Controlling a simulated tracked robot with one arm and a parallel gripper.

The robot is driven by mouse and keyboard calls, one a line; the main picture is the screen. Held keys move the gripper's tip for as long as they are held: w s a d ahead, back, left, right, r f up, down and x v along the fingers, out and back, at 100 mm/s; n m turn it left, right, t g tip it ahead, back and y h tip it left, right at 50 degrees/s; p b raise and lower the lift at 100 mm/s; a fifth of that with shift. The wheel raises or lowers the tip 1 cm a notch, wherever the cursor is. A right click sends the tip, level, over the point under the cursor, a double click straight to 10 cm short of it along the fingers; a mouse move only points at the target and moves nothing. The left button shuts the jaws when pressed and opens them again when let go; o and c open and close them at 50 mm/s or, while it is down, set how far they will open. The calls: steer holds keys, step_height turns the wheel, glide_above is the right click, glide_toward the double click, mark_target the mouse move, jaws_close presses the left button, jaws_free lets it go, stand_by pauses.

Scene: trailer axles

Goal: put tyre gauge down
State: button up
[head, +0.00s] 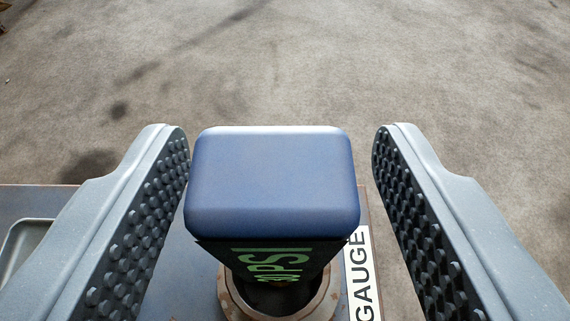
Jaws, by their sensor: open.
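The tyre gauge (272,182) stands between the fingers of my gripper (281,160). It has a blue rounded block on top and a dark face with green "PSI" lettering below. My gripper is open, with a narrow gap to the gauge on the left and a wider one on the right. The gauge's lower part goes down into or in front of a round, worn ring-shaped holder (235,308); the exact contact is hidden. A white label reading "GAUGE" (363,275) lies right of the holder.
The holder and label are on a dark flat surface (30,204) whose far edge runs behind the gauge. A grey tray-like recess (22,240) shows at the left edge. Beyond is open, stained grey-brown ground (290,60).

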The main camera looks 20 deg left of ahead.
steer(key=v, duration=0.4)
steer(key=shift+r+p, duration=0.15)
steer(key=shift+p, duration=0.25)
steer(key=shift+v, duration=0.75)
